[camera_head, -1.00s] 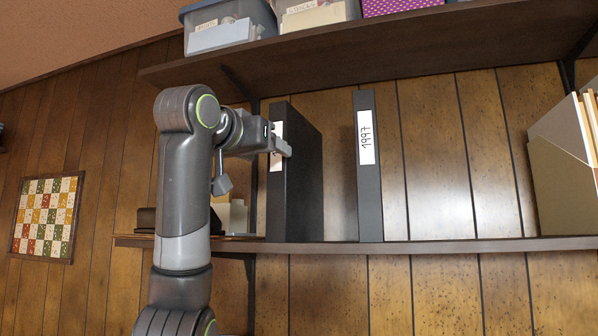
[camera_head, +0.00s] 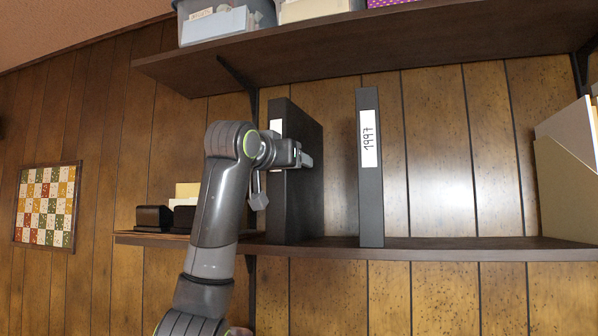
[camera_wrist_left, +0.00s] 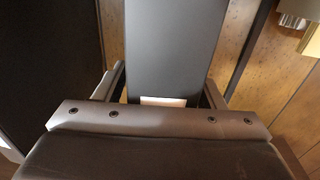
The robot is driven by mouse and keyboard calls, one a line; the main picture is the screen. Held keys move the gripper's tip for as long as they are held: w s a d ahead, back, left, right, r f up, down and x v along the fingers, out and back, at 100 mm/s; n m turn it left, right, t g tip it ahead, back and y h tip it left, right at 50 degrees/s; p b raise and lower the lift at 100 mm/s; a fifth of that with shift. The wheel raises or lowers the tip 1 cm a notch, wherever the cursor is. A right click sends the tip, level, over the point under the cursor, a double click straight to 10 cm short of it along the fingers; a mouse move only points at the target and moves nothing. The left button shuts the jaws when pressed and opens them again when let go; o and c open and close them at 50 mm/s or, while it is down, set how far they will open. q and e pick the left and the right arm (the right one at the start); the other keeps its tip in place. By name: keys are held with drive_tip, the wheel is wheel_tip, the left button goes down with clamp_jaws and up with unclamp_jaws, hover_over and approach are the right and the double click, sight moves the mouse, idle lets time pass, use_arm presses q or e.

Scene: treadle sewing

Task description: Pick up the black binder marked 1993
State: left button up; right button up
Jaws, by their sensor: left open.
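A black binder (camera_head: 306,190) stands upright on the shelf, with a white label (camera_head: 276,126) on its spine mostly hidden by my left gripper, so I cannot read its number. My left gripper (camera_head: 290,156) is open at this spine, with one finger showing along the binder's right side. In the left wrist view the dark spine (camera_wrist_left: 170,50) lies between the two open fingers (camera_wrist_left: 165,90), and the white label's edge shows just above the palm. My right gripper is not in view.
The lower shelf (camera_head: 450,250) has free room between the second binder and a beige file holder (camera_head: 565,185) at the right. Small dark boxes (camera_head: 154,217) sit left of my arm. The upper shelf (camera_head: 420,38) with bins overhangs.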

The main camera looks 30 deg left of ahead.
use_arm(q)
clamp_jaws()
drive_tip(key=shift+s+r, duration=0.1)
idle(0.6)
